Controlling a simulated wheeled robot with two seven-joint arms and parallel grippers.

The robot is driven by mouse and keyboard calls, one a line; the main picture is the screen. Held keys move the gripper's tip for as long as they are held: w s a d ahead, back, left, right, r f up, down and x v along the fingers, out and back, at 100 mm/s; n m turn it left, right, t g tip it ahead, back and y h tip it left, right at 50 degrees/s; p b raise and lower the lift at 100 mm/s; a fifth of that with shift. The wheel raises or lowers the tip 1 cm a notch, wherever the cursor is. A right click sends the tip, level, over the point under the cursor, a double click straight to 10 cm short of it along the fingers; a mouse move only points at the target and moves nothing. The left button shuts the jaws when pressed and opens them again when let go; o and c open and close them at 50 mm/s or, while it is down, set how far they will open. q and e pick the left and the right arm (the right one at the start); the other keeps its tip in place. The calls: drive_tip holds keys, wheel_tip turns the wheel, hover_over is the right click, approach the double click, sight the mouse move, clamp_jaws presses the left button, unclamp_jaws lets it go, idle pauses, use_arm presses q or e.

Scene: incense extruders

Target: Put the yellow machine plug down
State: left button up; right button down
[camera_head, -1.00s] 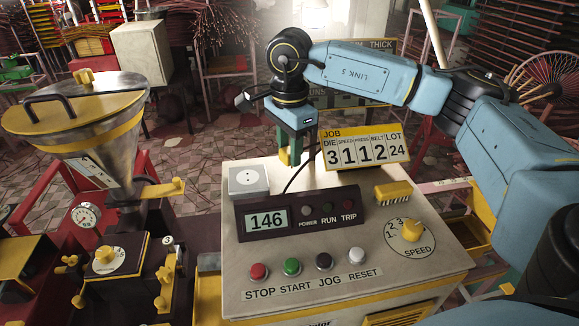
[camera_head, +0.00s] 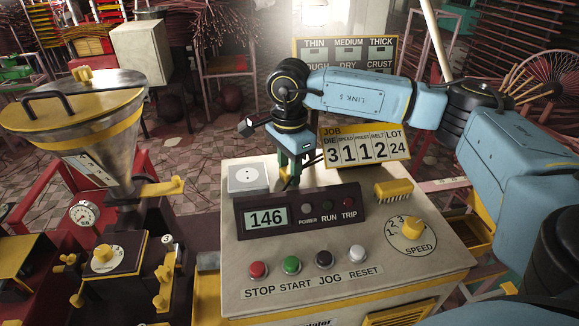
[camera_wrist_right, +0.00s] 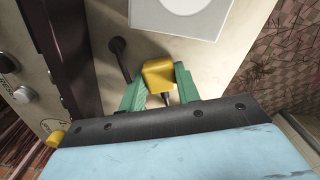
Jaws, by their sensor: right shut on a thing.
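The yellow machine plug (camera_wrist_right: 158,75) is between the green fingers of my right gripper (camera_wrist_right: 160,88) in the right wrist view. In the head view my right gripper (camera_head: 291,168) points down at the back of the console top (camera_head: 400,270), behind the display box and right of the white socket plate (camera_head: 249,178). The plug is mostly hidden there. The socket plate also shows at the top of the right wrist view (camera_wrist_right: 180,14), apart from the plug. I cannot tell if the plug touches the console top. My left gripper is out of view.
The dark display box (camera_head: 297,212) reading 146 stands just in front of the gripper. The job board (camera_head: 365,147) stands close on its right. A yellow block (camera_head: 393,190) and speed knob (camera_head: 412,228) are further right. A hopper machine (camera_head: 95,130) stands at left.

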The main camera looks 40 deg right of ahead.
sight(289, 169)
drive_tip(key=c, duration=1)
unclamp_jaws()
drive_tip(key=shift+r, duration=0.1)
drive_tip(key=shift+r+p, duration=0.25)
drive_tip(key=shift+p, duration=0.1)
wheel_tip(289, 169, up, 12)
drive_tip(key=shift+r, duration=0.25)
